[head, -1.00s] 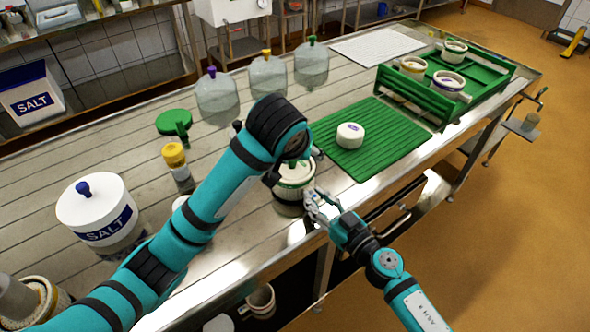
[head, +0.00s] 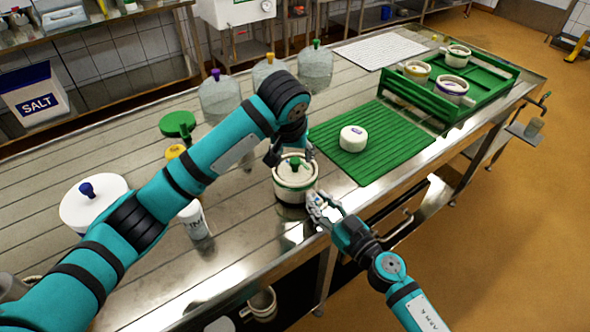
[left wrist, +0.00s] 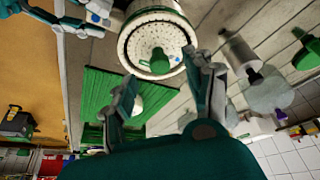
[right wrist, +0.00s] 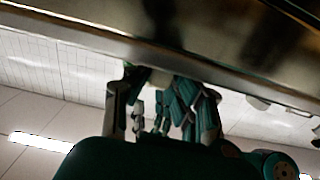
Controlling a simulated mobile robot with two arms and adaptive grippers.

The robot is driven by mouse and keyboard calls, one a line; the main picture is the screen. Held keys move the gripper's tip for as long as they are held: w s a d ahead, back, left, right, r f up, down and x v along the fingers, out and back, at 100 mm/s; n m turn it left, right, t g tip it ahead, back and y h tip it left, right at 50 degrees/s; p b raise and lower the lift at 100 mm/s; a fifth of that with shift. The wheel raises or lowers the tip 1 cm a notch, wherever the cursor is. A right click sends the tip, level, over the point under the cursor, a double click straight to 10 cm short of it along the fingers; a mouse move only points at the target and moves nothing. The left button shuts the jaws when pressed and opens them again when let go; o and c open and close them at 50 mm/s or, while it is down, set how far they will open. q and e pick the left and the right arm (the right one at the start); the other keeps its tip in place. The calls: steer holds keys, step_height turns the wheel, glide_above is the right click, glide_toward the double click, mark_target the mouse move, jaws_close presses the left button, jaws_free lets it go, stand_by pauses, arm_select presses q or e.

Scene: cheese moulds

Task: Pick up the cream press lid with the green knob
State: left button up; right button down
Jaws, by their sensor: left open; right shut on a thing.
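The cream press lid (head: 284,175) with its green knob (head: 295,163) sits on a cheese mould (head: 291,196) near the table's front edge. In the left wrist view the lid (left wrist: 138,45) is round and dotted, with the green knob (left wrist: 158,61) standing from it. My left gripper (head: 290,152) is open, just behind and above the lid; its spread fingers (left wrist: 165,78) hold nothing. My right gripper (head: 322,205) is shut at the mould's front right side, apparently on the mould. The right wrist view shows its fingers (right wrist: 162,108), but the grip itself is unclear.
A green draining mat (head: 375,160) with a white cheese (head: 353,138) lies to the right. A green crate (head: 490,92) with several moulds stands beyond.

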mark_target(295, 161)
arm_select(q)
steer(key=x, duration=0.4)
steer(key=shift+w+f, duration=0.1)
steer(key=shift+w, duration=0.05)
steer(key=shift+d, duration=0.1)
jaws_close()
